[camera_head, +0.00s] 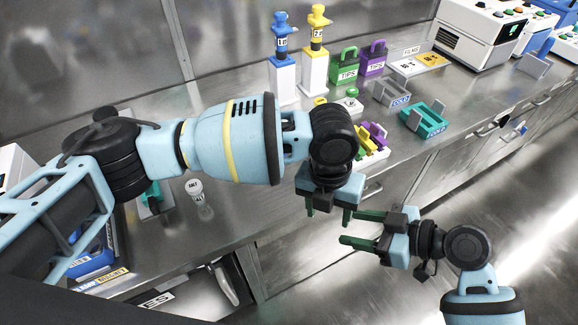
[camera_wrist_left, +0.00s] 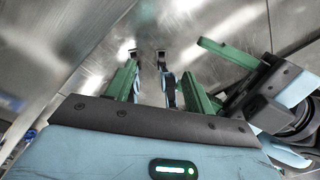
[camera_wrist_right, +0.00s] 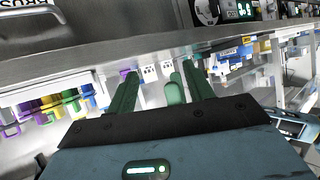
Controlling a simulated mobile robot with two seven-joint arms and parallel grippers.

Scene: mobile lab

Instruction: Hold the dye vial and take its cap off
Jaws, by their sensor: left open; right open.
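I cannot pick out a dye vial for certain in any view. A small clear vial with a white labelled cap (camera_head: 195,188) stands upright on the steel bench at the left, below my left arm; its label looks like "SALT". My left gripper (camera_head: 328,210) hangs in front of the bench edge with its green fingers apart and nothing seen held. My right gripper (camera_head: 349,228) is just right of and below it, its fingers open, pointing left toward the left one. Both also show in the left wrist view (camera_wrist_left: 160,75). My left arm hides part of the bench.
The steel bench (camera_head: 240,215) bears a blue and a yellow-topped bottle on white stands (camera_head: 284,80), green (camera_head: 344,66) and purple tip boxes (camera_head: 373,58), a grey rack (camera_head: 391,92), a teal rack (camera_head: 424,118) and a white machine (camera_head: 478,35). Drawers lie below its edge; the floor is clear.

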